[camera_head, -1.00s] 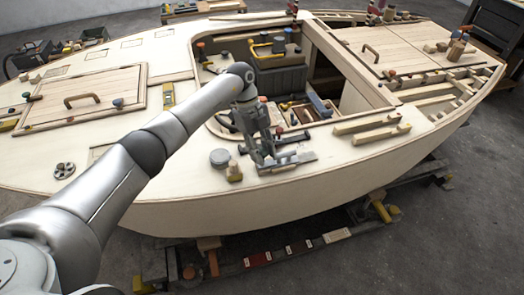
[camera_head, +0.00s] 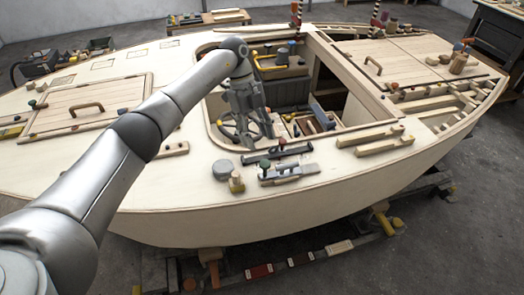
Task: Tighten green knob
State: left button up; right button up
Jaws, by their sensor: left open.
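A green knob (camera_head: 265,164) stands on a grey metal clamp (camera_head: 290,175) near the front edge of the pale plywood deck. My left gripper (camera_head: 259,140) is open and empty, pointing down. It appears just above and behind the green knob in the picture, apart from it. My right gripper is not in view.
A dark bar (camera_head: 262,156) with a red knob (camera_head: 282,142) lies just behind the clamp. A grey round cap (camera_head: 222,170) and a small wood block with a yellow base (camera_head: 236,183) stand to its left. An open cockpit with a handwheel lies behind.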

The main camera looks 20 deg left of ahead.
pick_arm(q)
jog(key=shift+v, duration=1.45)
